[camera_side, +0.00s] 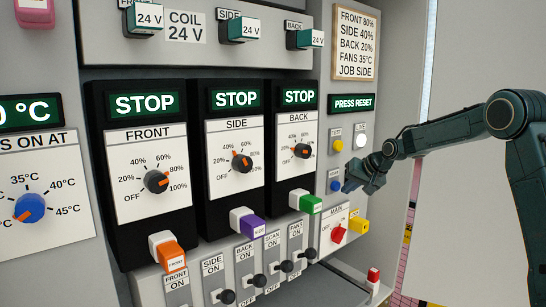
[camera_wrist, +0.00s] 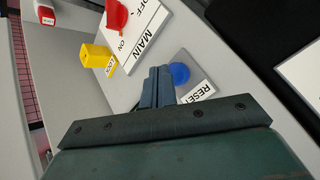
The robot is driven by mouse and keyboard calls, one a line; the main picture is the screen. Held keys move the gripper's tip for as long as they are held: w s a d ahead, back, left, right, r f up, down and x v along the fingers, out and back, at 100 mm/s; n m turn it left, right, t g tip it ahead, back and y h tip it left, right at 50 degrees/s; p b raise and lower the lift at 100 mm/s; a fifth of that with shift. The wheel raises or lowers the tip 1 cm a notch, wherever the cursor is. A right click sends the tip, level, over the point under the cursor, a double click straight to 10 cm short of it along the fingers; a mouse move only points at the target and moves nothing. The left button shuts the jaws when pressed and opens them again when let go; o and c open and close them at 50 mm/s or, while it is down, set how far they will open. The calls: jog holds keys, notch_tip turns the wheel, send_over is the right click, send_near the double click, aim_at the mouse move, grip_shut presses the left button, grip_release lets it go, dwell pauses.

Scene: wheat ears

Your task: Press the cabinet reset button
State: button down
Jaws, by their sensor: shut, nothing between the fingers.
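The blue reset button (camera_side: 335,186) sits on the right-hand panel of the cabinet, below a yellow button. In the wrist view the blue button (camera_wrist: 180,73) shows beside a RESET label (camera_wrist: 197,93). My gripper (camera_side: 347,188) is shut and empty, with its tips close to the blue button. In the wrist view the gripper tips (camera_wrist: 159,72) appear just left of the button; whether they touch it I cannot tell. A green display (camera_side: 352,103) above the buttons reads PRESS RESET.
A yellow button (camera_side: 338,146) and a white button (camera_side: 361,142) sit above. A red MAIN knob (camera_side: 338,234) and a yellow plug (camera_side: 359,225) are below. Three STOP modules and a row of black toggles lie left. A red-and-white block (camera_side: 373,278) is lower right.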

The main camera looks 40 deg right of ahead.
jog(key=shift+w, duration=0.15)
jog(key=shift+w, duration=0.3)
jog(key=shift+w, duration=0.55)
dwell(1.4)
jog(key=shift+s, duration=1)
jog(key=shift+s, duration=0.15)
jog(key=s, duration=0.4)
jog(key=shift+s, duration=0.35)
dwell(0.7)
